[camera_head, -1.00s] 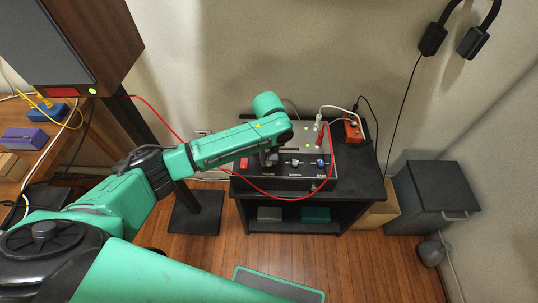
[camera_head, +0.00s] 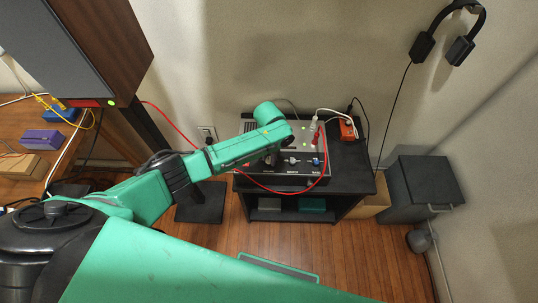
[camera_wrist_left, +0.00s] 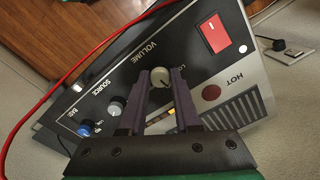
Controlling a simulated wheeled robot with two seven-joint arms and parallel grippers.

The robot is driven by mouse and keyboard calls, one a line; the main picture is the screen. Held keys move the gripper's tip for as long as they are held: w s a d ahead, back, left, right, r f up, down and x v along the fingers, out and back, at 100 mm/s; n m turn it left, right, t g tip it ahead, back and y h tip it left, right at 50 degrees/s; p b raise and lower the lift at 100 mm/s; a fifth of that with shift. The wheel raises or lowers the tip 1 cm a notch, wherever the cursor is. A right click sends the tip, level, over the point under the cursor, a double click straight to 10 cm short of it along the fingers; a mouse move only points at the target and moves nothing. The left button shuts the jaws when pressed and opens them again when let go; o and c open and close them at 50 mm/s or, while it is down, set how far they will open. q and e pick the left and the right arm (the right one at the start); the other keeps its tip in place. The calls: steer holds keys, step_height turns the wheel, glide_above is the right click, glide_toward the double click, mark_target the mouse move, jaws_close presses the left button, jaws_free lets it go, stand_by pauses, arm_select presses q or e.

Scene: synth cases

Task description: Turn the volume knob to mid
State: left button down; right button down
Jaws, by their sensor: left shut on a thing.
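The amplifier (camera_head: 304,172) is a dark box with a front control panel, standing on a black stand. In the left wrist view its panel (camera_wrist_left: 120,80) shows tilted, with the label VOLUME. The volume knob (camera_wrist_left: 160,77) is a small pale round knob with a dark mark, beside a label starting "LO". My left gripper (camera_wrist_left: 161,88) has its two purple-grey fingers shut on the knob, one on each side. In the head view my left gripper (camera_head: 270,158) is at the panel's left part, mostly hidden under my green wrist. My right gripper is not in view.
Smaller SOURCE (camera_wrist_left: 116,108) and blue BASS (camera_wrist_left: 85,128) knobs sit along the panel. A red switch (camera_wrist_left: 214,35) is on the volume knob's other side. A red cable (camera_head: 262,188) loops across the amplifier's front. A large speaker (camera_head: 75,45) stands at left.

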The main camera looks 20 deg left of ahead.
mark_target(269, 160)
arm_select(q)
steer(key=shift+m, duration=0.5)
steer(key=c, duration=0.6)
jaws_free()
step_height(269, 160, up, 15)
steer(key=shift+f+p, duration=0.2)
steer(key=shift+p, duration=0.35)
